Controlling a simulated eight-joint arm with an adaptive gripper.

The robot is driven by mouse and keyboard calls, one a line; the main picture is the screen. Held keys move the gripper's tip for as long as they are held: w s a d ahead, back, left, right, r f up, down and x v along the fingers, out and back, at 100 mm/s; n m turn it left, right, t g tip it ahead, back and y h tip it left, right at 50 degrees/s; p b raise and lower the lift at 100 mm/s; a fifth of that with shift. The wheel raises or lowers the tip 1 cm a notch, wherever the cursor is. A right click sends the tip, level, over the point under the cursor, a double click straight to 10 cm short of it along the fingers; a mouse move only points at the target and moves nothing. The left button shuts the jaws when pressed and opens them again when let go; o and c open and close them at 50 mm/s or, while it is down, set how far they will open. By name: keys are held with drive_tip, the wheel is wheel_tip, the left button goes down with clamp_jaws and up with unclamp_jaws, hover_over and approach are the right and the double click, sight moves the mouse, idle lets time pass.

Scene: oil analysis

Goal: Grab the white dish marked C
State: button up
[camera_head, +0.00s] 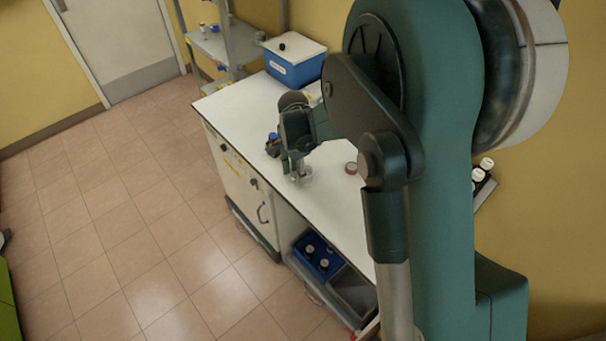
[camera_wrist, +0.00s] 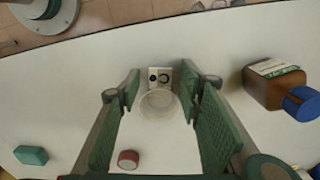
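In the wrist view, a pale, see-through dish (camera_wrist: 160,104) sits on the white table between my gripper's fingers. A small white label with a dark C-like mark (camera_wrist: 165,79) shows right at its far edge. I cannot tell whether the label is on the dish or beside it. My gripper (camera_wrist: 158,108) is open, with a green pad on each side of the dish and visible gaps between. In the head view, my gripper (camera_head: 297,166) points down over the table near its front edge, and the clear dish (camera_head: 306,179) shows faintly at its tips.
A small red round object (camera_wrist: 128,159) and a teal block (camera_wrist: 31,155) are on the table (camera_head: 335,205). A blue box with a white lid (camera_head: 295,66) stands at the back. A blue crate (camera_head: 316,257) sits below.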

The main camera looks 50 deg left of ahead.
sight(295, 175)
drive_tip(key=c, duration=0.8)
drive_tip(key=shift+o, duration=0.2)
drive_tip(key=shift+r, duration=0.2)
wheel_tip(295, 175, up, 10)
drive_tip(key=shift+f, duration=0.15)
idle(0.4)
